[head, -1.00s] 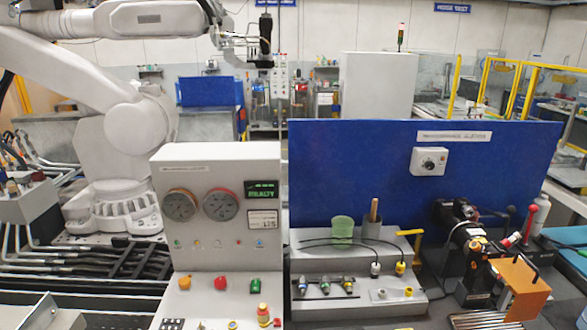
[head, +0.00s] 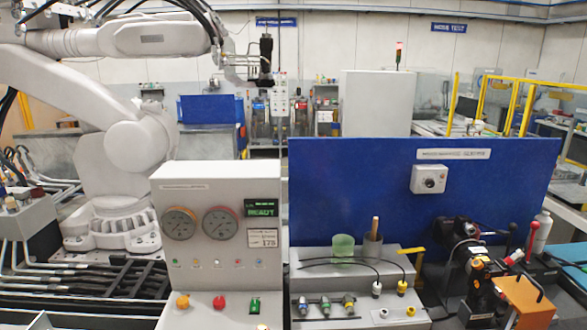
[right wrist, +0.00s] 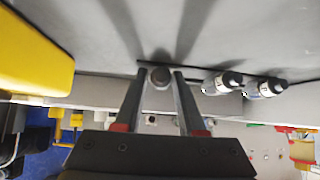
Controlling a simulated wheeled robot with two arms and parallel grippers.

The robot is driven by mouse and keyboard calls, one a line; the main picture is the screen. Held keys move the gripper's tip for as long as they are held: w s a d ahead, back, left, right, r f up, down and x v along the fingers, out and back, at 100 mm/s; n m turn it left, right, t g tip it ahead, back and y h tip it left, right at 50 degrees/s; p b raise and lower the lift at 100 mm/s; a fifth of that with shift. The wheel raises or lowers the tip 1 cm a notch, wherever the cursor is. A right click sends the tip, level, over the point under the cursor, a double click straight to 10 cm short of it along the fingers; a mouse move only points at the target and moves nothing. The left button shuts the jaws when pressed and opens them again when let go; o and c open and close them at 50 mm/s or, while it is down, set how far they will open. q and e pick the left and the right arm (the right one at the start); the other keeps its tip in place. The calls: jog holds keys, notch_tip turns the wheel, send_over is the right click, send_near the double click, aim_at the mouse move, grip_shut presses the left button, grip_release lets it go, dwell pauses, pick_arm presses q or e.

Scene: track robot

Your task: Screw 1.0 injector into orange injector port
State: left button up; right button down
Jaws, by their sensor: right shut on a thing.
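In the right wrist view my right gripper (right wrist: 160,80) is shut on a small round grey thing (right wrist: 160,76), seen end-on between its fingertips. It looks like an injector, but no marking is readable. Two dark and silver injectors (right wrist: 225,82) lie to its right, apart from the fingers. In the head view several injectors (head: 325,305) lie in a row on the grey bench unit. To their right are a white port (head: 383,313) and a yellow-orange port (head: 411,311), both near the lower edge. Neither of my grippers shows in the head view.
A green cup (head: 343,247) and a grey cup (head: 373,246) stand behind two black cables. A blue panel (head: 350,190) rises behind. A gauge cabinet (head: 215,260) stands left. A yellow block (right wrist: 35,55) is close to the left of the gripper in the wrist view.

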jog(key=shift+r, duration=0.15)
notch_tip(320, 180, up, 2)
jog(key=shift+p, duration=0.65)
jog(key=shift+r+p, duration=1.1)
jog(key=shift+r, duration=1.3)
